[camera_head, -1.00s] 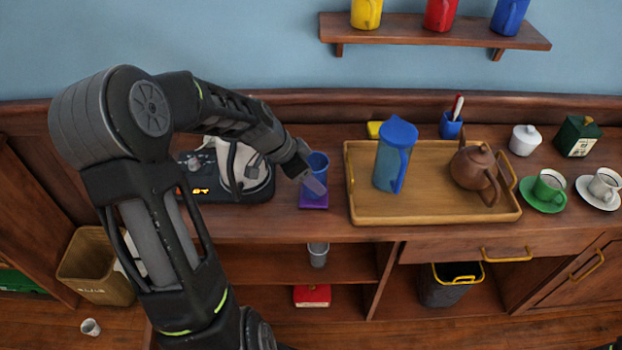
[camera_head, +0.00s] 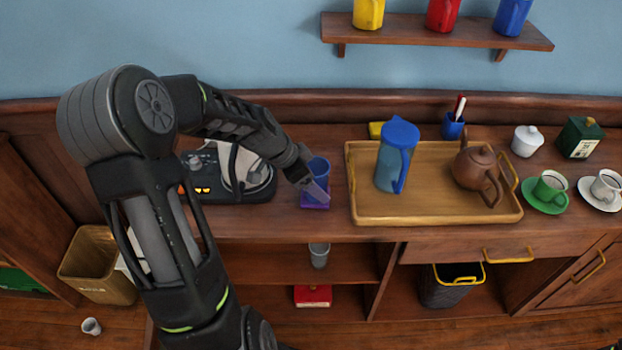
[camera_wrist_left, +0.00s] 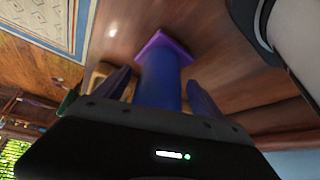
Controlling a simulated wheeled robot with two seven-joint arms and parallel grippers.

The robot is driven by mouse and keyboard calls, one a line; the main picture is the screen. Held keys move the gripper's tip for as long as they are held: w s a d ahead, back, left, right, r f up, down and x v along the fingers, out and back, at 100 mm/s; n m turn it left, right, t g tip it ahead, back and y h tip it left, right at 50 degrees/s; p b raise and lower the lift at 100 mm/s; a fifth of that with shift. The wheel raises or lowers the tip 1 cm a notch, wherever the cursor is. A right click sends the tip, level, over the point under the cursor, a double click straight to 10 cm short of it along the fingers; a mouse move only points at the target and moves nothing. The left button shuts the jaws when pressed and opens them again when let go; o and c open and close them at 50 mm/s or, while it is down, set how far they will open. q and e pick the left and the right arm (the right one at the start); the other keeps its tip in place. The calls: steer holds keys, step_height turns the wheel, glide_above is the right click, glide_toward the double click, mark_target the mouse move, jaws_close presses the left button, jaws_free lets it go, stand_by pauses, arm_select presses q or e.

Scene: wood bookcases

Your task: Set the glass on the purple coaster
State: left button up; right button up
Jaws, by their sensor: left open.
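The blue glass (camera_head: 318,170) stands upright on the purple coaster (camera_head: 315,201), on the wooden counter left of the tray. My left gripper (camera_head: 316,188) is at the glass, partly in front of it in the head view. In the left wrist view the glass (camera_wrist_left: 159,80) lies between the two fingers of my left gripper (camera_wrist_left: 160,90), and the fingers are open around it. The coaster (camera_wrist_left: 163,43) shows at the far end of the glass. My right gripper is not in view.
Close on the right is the wooden tray (camera_head: 430,214) with a blue-lidded pitcher (camera_head: 396,155) and a brown teapot (camera_head: 474,167). A black and white machine (camera_head: 240,180) stands close on the left. The counter's front strip is clear.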

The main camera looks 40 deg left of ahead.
arm_select(q)
steer(key=shift+r, duration=0.15)
steer(key=b+v, duration=0.1)
steer(key=v, duration=1.1)
